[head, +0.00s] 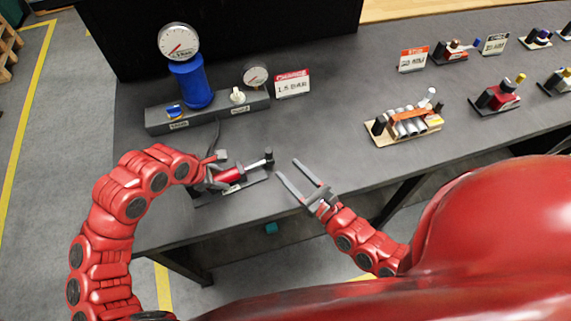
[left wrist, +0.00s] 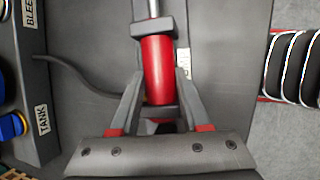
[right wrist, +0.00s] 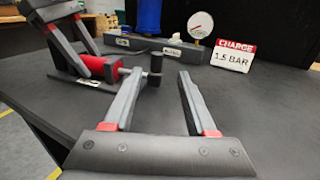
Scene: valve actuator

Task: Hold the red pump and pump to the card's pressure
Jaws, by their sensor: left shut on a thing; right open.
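The red pump (head: 230,175) lies on its dark base on the bench, with a metal rod and an upright black handle (head: 268,157) at its right end. My left gripper (head: 212,170) is shut on the pump body; the left wrist view shows its fingers on both sides of the red cylinder (left wrist: 157,70). My right gripper (head: 305,180) is open and empty, to the right of the handle and apart from it. In the right wrist view the handle (right wrist: 155,70) stands beyond the fingers. The card (right wrist: 234,55) reads "CHARGE 1.5 BAR". A large gauge (head: 178,42) tops the blue tank (head: 190,82).
A grey manifold (head: 215,108) carries a blue valve (head: 174,110), a white valve (head: 237,95) and a small gauge (head: 256,76). A hose runs from it towards the pump. A rack of cylinders (head: 405,122) stands to the right. The bench between is clear.

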